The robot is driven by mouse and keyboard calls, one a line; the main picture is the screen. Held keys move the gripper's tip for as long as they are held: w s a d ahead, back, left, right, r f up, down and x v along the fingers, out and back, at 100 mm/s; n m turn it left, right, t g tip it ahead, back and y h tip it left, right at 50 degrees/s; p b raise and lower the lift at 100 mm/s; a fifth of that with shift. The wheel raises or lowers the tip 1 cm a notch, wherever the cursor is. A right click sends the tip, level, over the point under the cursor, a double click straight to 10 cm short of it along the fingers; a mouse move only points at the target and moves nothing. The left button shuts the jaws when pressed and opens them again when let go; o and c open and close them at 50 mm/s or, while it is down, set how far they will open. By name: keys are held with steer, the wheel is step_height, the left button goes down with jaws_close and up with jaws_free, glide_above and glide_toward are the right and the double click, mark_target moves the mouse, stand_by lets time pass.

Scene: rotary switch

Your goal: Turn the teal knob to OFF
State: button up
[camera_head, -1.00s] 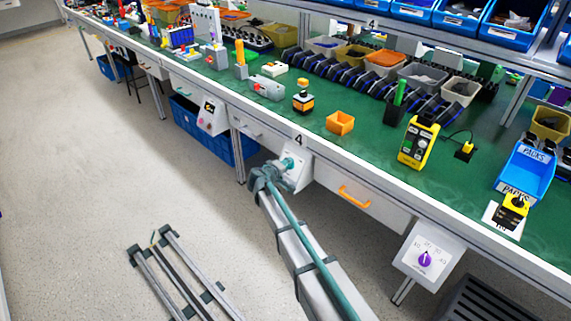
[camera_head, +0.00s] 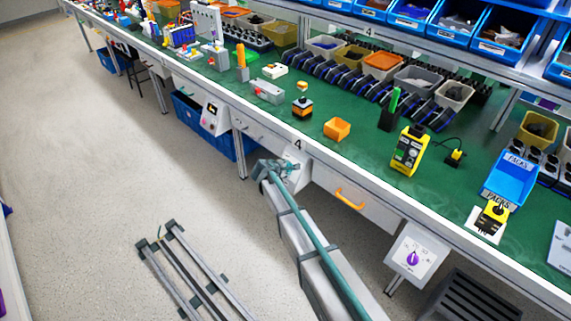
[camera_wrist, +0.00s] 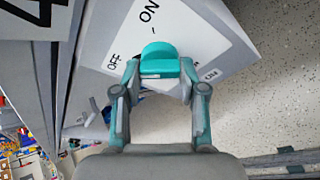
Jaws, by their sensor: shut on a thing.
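The teal knob (camera_wrist: 160,58) sits on a white switch panel (camera_wrist: 105,30) in the wrist view. The panel prints "ON" above the knob and "OFF" to its left; another label on the right is too small to read. My gripper (camera_wrist: 160,70) has its two fingertips on either side of the knob's grip bar, shut on it. In the head view my gripper (camera_head: 283,171) is at the panel (camera_head: 301,178) below the bench edge and largely covers the knob. I cannot tell the knob's exact pointing direction.
A drawer with an orange handle (camera_head: 350,198) is right of the panel. Another panel with a purple knob (camera_head: 412,258) hangs farther right. A panel (camera_head: 213,115) and blue crates (camera_head: 188,112) are to the left. The floor in front is clear, except for a metal frame (camera_head: 185,270).

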steer(key=shift+n+g+p, duration=0.3)
steer(key=shift+n+p, duration=0.35)
steer(key=shift+n, duration=0.05)
steer(key=o, duration=1.1)
steer(key=shift+o, duration=0.2)
steer(key=shift+s, duration=0.1)
steer(key=v, duration=1.2)
